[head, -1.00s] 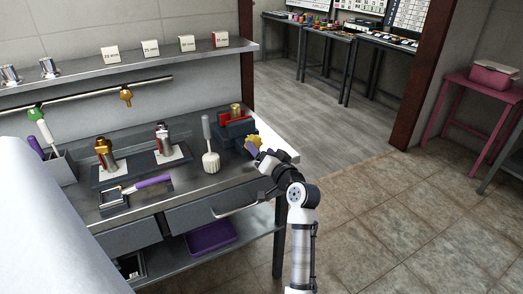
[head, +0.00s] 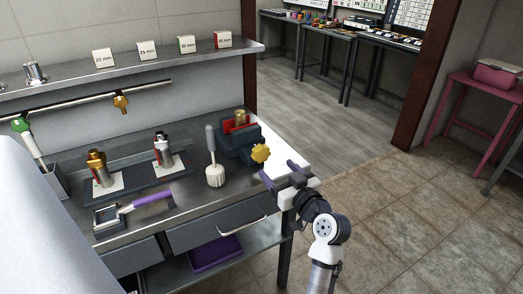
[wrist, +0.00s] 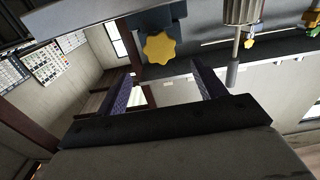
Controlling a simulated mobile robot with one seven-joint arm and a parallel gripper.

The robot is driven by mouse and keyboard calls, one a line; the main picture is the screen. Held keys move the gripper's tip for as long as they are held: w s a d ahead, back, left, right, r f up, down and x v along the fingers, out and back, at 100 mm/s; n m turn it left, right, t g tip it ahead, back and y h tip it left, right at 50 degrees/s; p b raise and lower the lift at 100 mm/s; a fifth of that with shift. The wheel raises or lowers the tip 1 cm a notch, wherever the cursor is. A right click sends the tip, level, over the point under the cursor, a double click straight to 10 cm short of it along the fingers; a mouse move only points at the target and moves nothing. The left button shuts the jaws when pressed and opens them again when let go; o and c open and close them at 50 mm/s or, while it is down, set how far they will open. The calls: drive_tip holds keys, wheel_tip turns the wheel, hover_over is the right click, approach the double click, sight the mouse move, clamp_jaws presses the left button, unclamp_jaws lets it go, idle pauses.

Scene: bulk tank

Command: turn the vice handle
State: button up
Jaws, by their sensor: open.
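The vice (head: 228,146) is a dark blue block with red jaw parts, at the right end of the steel bench. A brass cylinder (head: 240,118) stands in it. Its handle is a yellow lobed knob (head: 260,153) on the side facing right; it also shows in the wrist view (wrist: 160,47). My gripper (head: 279,172) is open and empty, just right of and below the knob, with a gap between them. In the wrist view, the knob appears beyond the two purple fingers (wrist: 163,72), roughly between them sideways.
A white ribbed tool (head: 215,176) with an upright grey handle stands left of the vice. Right of the bench is open floor (head: 390,210).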

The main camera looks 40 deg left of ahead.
sight(264, 155)
drive_tip(key=p+x, duration=0.2)
drive_tip(key=x, duration=0.7)
drive_tip(key=shift+w+a, duration=0.15)
drive_tip(key=shift+a, duration=0.25)
drive_tip(key=shift+c, duration=0.2)
drive_tip(key=c, duration=0.9)
drive_tip(key=shift+m, duration=0.4)
drive_tip(key=m, duration=0.2)
drive_tip(key=shift+w+d+m, duration=0.1)
drive_tip(key=shift+m, duration=0.2)
drive_tip(key=shift+m+p, duration=0.7)
drive_tip(key=shift+m, duration=1.3)
drive_tip(key=shift+f, duration=0.1)
